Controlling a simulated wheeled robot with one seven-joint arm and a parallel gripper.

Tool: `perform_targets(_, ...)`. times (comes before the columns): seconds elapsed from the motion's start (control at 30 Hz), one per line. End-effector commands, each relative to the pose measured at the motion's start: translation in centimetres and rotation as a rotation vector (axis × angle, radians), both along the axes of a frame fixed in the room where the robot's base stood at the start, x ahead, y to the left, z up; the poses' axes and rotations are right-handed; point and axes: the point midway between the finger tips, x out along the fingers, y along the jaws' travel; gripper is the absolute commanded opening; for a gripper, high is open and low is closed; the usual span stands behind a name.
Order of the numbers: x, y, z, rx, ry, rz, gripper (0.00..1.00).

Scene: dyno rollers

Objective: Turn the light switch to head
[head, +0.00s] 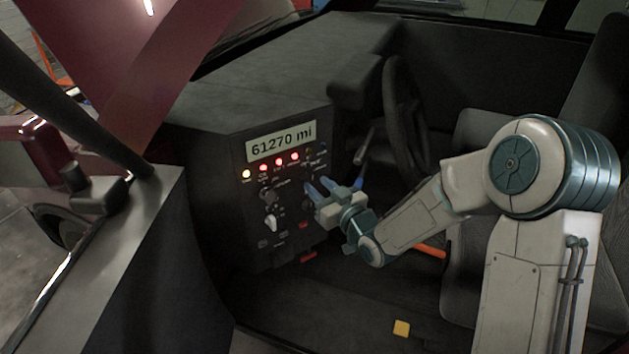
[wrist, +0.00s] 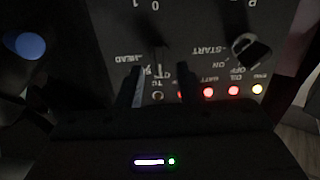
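The light switch is the small control by the HEAD label (wrist: 128,57) on the dark dash panel. In the wrist view, which is upside down, a thin pale part of the light switch (wrist: 160,70) shows between my fingers. Its setting is too dark to read. My gripper (wrist: 162,80) has its two fingers apart, one on each side of the switch. I cannot tell whether they touch it. In the head view my gripper (head: 319,187) is close to the right part of the panel, and its fingers hide the switch.
The dash panel (head: 225,190) has a mileage display (head: 281,142), a row of lit lamps and an ignition knob (head: 268,195), also in the wrist view (wrist: 250,50). A white-tipped knob (head: 271,223) is below it. The steering wheel (head: 402,105) is behind my gripper. A yellow block (head: 401,328) lies on the floor.

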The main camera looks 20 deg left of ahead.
Motion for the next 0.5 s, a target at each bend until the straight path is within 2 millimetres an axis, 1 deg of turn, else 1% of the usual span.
perform_targets(0.03,0.5,0.7,0.0,0.001,0.0,0.001,0.33)
perform_targets(0.1,1.0,1.3,0.0,0.0,0.0,0.002,0.33)
perform_targets(0.2,1.5,1.9,0.0,0.001,0.001,0.001,0.33)
perform_targets(0.5,1.9,2.2,0.0,-0.001,0.001,0.0,0.33)
